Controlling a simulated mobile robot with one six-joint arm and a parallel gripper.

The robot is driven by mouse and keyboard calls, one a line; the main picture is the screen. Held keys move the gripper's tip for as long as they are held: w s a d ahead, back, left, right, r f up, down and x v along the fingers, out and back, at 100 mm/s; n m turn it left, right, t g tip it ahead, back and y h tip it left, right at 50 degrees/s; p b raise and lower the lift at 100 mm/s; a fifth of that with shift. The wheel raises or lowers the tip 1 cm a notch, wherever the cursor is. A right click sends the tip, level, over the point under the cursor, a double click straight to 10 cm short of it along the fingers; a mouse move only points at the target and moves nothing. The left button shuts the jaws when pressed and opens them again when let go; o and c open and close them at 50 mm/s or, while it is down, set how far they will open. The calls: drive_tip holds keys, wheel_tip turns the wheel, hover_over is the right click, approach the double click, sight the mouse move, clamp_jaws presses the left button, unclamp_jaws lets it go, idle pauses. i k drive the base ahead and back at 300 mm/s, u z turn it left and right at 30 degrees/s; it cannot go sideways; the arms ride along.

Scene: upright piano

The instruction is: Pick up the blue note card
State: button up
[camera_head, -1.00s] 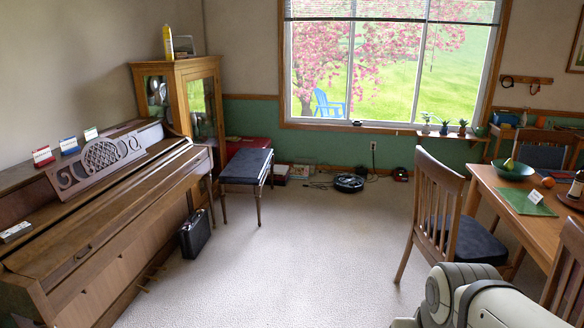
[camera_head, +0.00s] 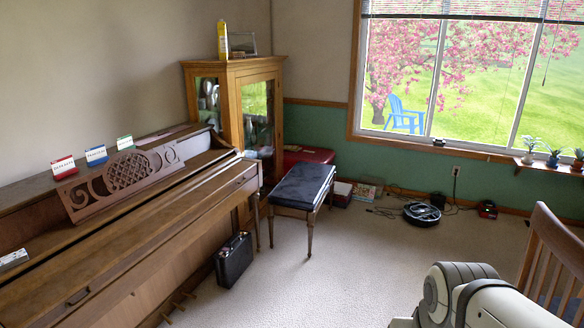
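The blue note card (camera_head: 96,156) stands upright on top of the upright piano (camera_head: 150,228), behind the carved music desk. My arm shows at the lower right, folded, well apart from the piano. My gripper's fingers are not in view.
A dark padded bench (camera_head: 302,187) stands past the piano's far end, and a black case (camera_head: 234,260) stands on the floor beside the piano. A wooden chair (camera_head: 545,260) is at the right. Carpet (camera_head: 330,275) between piano and chair is clear.

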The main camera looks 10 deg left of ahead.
sight(97, 155)
drive_tip(key=u, duration=0.5)
drive_tip(key=i, duration=1.8)
drive_tip(key=u, duration=1)
drive_tip(key=i, duration=1.55)
drive_tip(key=u, duration=0.4)
